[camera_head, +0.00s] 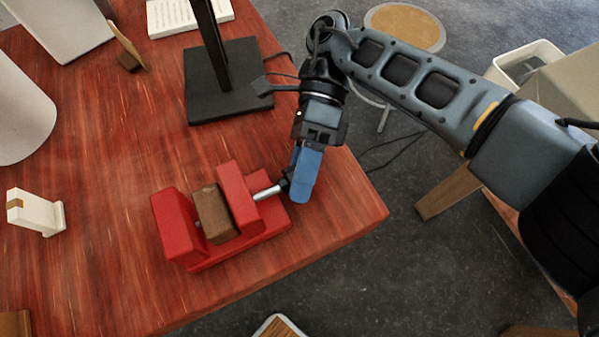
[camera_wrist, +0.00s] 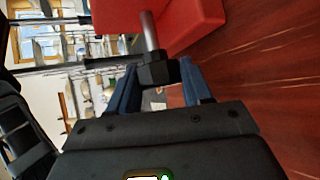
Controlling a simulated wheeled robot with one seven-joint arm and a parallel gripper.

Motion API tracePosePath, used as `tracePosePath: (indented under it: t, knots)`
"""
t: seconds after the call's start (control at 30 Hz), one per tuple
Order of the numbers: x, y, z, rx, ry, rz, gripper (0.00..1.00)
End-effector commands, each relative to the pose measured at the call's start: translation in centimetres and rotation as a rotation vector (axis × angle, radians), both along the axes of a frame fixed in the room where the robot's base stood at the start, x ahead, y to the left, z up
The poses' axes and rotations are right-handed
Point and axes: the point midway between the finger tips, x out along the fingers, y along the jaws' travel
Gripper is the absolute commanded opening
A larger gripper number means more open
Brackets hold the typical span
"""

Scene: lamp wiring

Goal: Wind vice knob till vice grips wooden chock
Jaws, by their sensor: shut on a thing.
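The red vice (camera_head: 176,226) sits on the table near its front right corner. The brown wooden chock (camera_head: 211,211) stands between its two red jaws, close to the right jaw (camera_head: 237,196). A narrow gap seems to show between chock and left jaw; firm contact is hard to judge. A silver screw (camera_head: 266,193) runs from the right jaw to the dark knob (camera_wrist: 157,70). My gripper (camera_head: 298,190) is at the screw's end, its blue fingers shut on the knob, one on each side in the wrist view. The fingers mostly hide the knob in the head view.
A black stand (camera_head: 229,85) with an upright post is behind the vice. A white block-like holder (camera_head: 37,213) stands at the left. The table's right edge drops to the floor just beyond my gripper.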

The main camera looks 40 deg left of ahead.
Motion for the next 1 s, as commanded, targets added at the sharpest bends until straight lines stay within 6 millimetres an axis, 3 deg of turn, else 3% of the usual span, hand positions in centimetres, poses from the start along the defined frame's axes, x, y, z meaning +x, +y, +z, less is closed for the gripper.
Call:
tracePosePath:
  t: [0.03, 0.5, 1.0]
  knots:
    - [0.14, -0.10, -0.65, -0.036, 0.005, 0.006, 0.19]
    - [0.04, -0.05, -0.77, -0.255, 0.098, 0.005, 0.19]
    - [-0.17, -0.04, -0.27, -0.351, 0.146, 0.005, 0.19]
